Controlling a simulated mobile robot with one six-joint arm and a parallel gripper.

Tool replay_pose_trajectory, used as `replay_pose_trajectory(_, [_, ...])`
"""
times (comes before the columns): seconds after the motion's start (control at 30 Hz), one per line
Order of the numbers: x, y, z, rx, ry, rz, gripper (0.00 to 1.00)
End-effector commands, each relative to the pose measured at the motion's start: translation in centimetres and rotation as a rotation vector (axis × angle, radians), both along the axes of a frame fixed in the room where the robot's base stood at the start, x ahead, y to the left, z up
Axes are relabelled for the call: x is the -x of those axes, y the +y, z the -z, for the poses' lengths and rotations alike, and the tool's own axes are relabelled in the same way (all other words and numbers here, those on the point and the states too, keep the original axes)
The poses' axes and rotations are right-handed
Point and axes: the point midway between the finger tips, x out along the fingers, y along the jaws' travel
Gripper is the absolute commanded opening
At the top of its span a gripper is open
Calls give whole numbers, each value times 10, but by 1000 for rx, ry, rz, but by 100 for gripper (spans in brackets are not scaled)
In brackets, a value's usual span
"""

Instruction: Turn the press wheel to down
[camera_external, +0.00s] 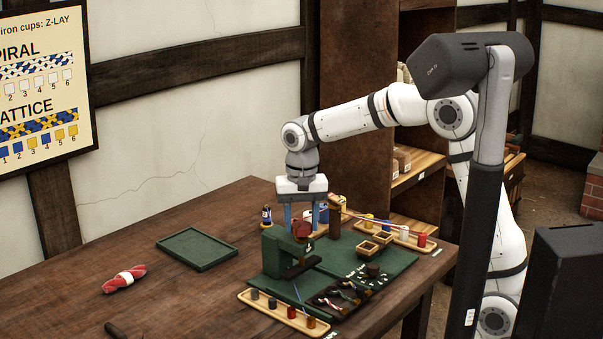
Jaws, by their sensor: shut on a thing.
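The press (275,252) is a dark green block standing on a green mat on the wooden table. A dark red round part, apparently the press wheel (302,231), sits at its top. My gripper (302,222) points straight down over the press, with its blue fingers on either side of the wheel and shut on it. The fingertips and the contact are small and partly hidden. I cannot read the wheel's setting or any down mark from here.
An empty green tray (197,249) and a red bundle with a white band (124,279) lie to the left. A wooden rack of coloured spools (283,312) is in front.

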Motion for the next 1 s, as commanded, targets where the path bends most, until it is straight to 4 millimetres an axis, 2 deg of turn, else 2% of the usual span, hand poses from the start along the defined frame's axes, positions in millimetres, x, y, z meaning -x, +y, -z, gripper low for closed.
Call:
replay_pose_trajectory(0.7, [-1,0,-2,-2,-3,676,22])
replay_pose_trajectory(1.0, [-1,0,-2,-3,-3,901,22])
